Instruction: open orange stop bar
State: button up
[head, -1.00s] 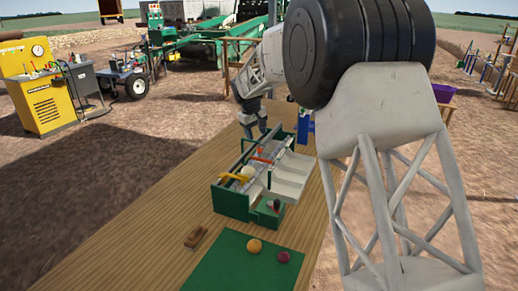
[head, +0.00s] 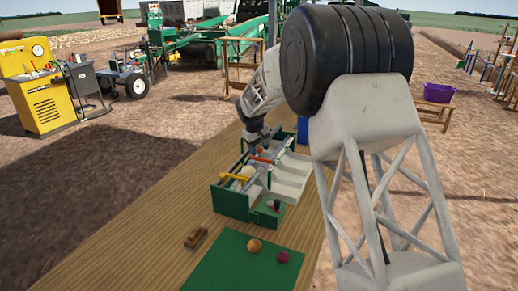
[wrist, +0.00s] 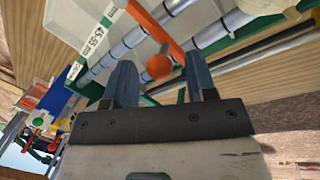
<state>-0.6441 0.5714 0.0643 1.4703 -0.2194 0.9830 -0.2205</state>
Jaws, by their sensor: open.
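The green toy elevator (head: 232,203) stands on the wooden table. The orange stop bar (head: 262,159) lies across its roller lane, behind a yellow bar (head: 234,177). In the wrist view the orange bar (wrist: 160,28) runs down toward an orange round knob (wrist: 159,68). My gripper (head: 258,143) is just above the far part of the elevator. In the wrist view my gripper (wrist: 161,63) is open, its two blue fingers apart, with the knob appearing between the fingertips. I cannot tell whether a finger touches it.
A pale onion (head: 248,171) rests near the yellow bar. White side trays (head: 290,180) line the right of the elevator. A green mat (head: 235,265) with an orange ball (head: 254,246) and a purple ball (head: 283,257) lies in front. A wooden block (head: 195,237) is beside it.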

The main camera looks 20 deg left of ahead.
jog(key=shift+f, duration=0.1)
grip_shut()
dwell(0.3)
jog(key=shift+w, duration=0.1)
jog(key=shift+w+d+m+g+h, duration=0.15)
jog(key=shift+w+m, duration=0.45)
jog(key=shift+m, duration=0.55)
jog(key=shift+w+d+m+g+h, duration=0.15)
jog(key=shift+w+m, duration=0.45)
jog(key=shift+m, duration=0.55)
jog(key=shift+a, duration=0.1)
grip_release()
